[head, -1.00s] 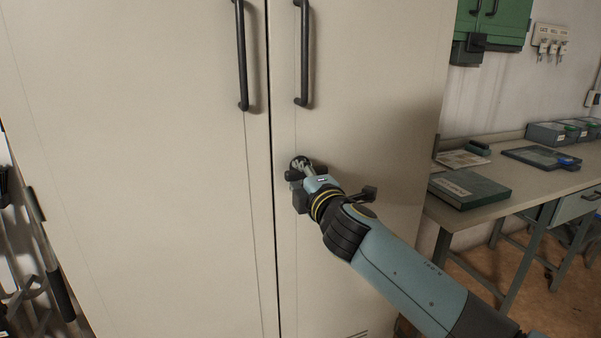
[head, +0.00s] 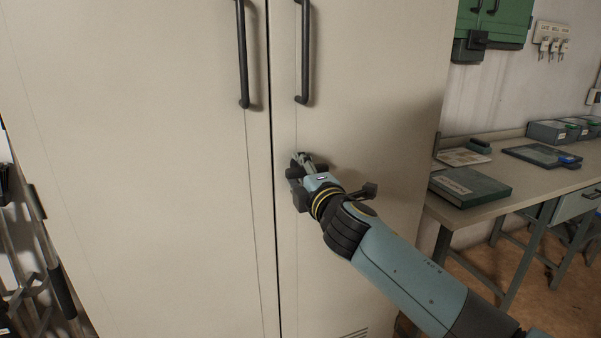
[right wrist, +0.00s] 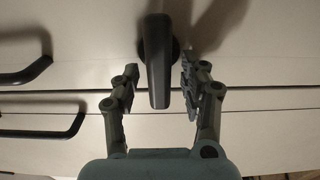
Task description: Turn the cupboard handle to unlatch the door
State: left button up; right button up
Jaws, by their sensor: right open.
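The tall beige cupboard (head: 180,220) has two doors that meet along a dark vertical seam and look shut. The dark cupboard handle (right wrist: 158,75) is on the right door, close to the seam and below the long bar handles. In the head view it is mostly hidden behind my right gripper (head: 302,163). In the right wrist view, the handle's lever lies between the two fingers of my right gripper (right wrist: 160,68). The fingers are apart, with a gap on each side of the lever. My left gripper is not in view.
Two fixed black bar handles, left (head: 242,55) and right (head: 304,50), stand above the gripper. A workbench (head: 530,185) with a dark green box (head: 470,186) is to the right. A green wall cabinet (head: 500,22) hangs above it.

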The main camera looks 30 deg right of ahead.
jog(key=v, duration=1.2)
